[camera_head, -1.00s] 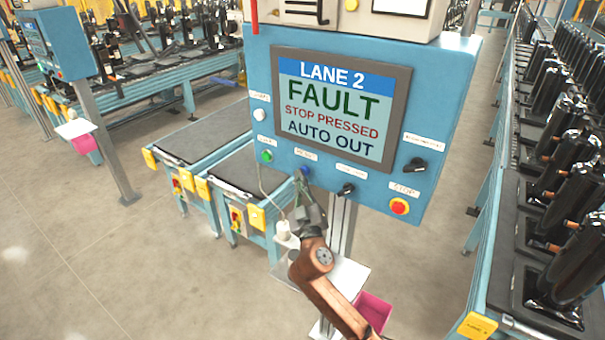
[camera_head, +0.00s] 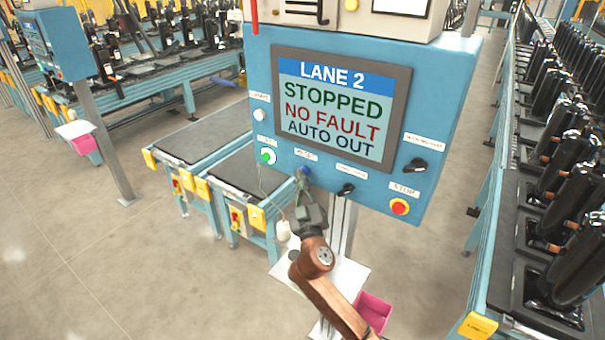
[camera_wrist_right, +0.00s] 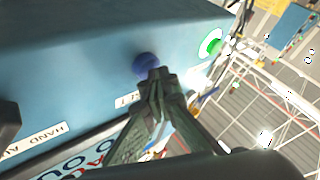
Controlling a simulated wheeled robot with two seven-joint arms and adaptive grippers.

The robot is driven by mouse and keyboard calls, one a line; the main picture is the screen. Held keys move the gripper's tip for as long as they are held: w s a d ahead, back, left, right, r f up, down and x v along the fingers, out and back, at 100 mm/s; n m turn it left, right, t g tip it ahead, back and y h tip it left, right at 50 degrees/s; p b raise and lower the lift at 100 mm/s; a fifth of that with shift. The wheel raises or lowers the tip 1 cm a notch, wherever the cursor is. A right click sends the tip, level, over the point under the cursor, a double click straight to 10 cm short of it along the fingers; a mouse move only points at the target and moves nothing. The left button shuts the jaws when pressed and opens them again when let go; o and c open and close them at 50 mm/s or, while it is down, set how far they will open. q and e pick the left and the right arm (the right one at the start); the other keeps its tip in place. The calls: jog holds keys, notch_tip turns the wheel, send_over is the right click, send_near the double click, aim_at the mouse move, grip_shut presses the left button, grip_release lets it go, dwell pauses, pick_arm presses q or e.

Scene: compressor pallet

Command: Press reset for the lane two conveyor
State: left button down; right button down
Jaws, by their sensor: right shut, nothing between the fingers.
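The blue control box (camera_head: 262,60) has a screen (camera_head: 338,112) that reads "LANE 2 STOPPED NO FAULT AUTO OUT". A blue button (camera_head: 305,170) is on its lower edge, right of the green button (camera_head: 267,156). My right gripper (camera_head: 303,186) is shut and empty, its tips at the blue button. In the right wrist view the fingertips (camera_wrist_right: 158,74) overlap the lower right edge of the blue button (camera_wrist_right: 144,63); I cannot tell whether they still touch it. My left gripper is not in view.
A red stop button (camera_head: 400,207) and black selector knobs (camera_head: 346,189) sit to the right on the panel. A white pendant (camera_head: 283,231) hangs by a cable beside my right gripper. A pink bin (camera_head: 373,312) is below. Conveyors stand on both sides.

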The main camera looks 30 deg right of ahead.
jog(key=shift+s+a, duration=0.3)
jog(key=shift+a, duration=0.4)
jog(key=a, duration=0.1)
jog(key=s+a, duration=0.1)
jog(key=a, duration=0.1)
jog(key=s+a, duration=0.1)
jog(key=shift+a, duration=0.3)
jog(key=shift+f, duration=0.1)
dwell(0.6)
